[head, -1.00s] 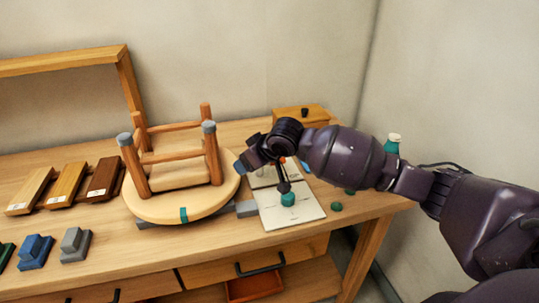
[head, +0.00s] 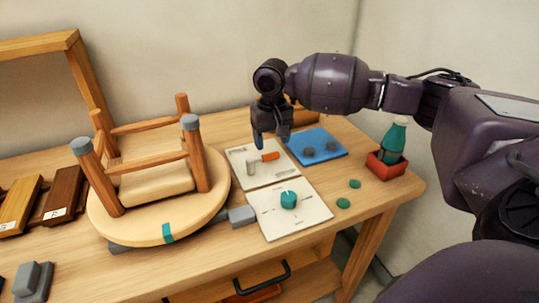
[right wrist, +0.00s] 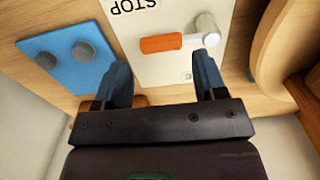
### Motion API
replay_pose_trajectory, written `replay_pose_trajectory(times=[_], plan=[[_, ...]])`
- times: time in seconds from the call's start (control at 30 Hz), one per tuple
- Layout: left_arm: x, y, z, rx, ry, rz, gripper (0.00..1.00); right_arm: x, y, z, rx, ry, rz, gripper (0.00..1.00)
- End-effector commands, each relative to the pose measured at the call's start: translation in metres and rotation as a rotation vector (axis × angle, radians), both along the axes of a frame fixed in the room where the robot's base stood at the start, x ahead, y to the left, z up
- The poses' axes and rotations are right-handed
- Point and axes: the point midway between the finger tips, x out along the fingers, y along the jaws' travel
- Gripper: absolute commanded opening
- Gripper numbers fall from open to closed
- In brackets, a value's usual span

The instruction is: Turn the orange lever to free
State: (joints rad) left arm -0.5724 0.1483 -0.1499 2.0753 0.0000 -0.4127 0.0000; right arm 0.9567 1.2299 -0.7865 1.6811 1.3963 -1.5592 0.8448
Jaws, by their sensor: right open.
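The orange lever (head: 268,157) lies on a white plate (head: 240,156) on the bench, with a pale round pivot post at its left end. In the right wrist view the orange lever (right wrist: 161,44) points left from the pale post, and the plate (right wrist: 142,71) bears the word STOP. My right gripper (head: 272,145) is open and empty, pointing down just behind and above the lever. In the right wrist view its two fingers (right wrist: 163,75) stand apart, with the lever ahead between them. My left gripper is not in view.
An upturned stool (head: 150,222) stands left of the plate. A second white card (head: 310,205) with a teal knob (head: 288,200) lies in front. A blue mat (head: 330,140) with grey discs and a teal bottle (head: 394,140) in a red tray (head: 388,168) are at the right.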

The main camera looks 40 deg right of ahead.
Motion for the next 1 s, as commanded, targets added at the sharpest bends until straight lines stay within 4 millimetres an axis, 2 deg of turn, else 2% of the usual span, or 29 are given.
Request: replay_pose_trajectory(times=[0.03,0.1,0.3,0.73,0.77,1.0], plan=[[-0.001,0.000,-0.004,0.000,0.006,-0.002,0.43,0.000,0.000,-0.013,-0.001,0.005,0.000,0.65],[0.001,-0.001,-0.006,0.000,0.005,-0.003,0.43,0.000,0.000,-0.024,-0.001,0.004,0.001,0.65],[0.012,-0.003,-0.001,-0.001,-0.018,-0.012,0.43,0.000,0.000,-0.045,0.000,0.001,0.001,0.65],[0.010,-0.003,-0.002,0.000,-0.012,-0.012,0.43,0.000,0.000,-0.052,0.000,-0.002,0.001,0.65],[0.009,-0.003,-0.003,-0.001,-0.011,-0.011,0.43,0.000,0.000,-0.052,0.000,-0.002,0.001,0.63],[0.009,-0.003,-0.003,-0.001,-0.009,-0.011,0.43,0.000,0.000,-0.052,0.000,-0.002,0.001,0.27]])
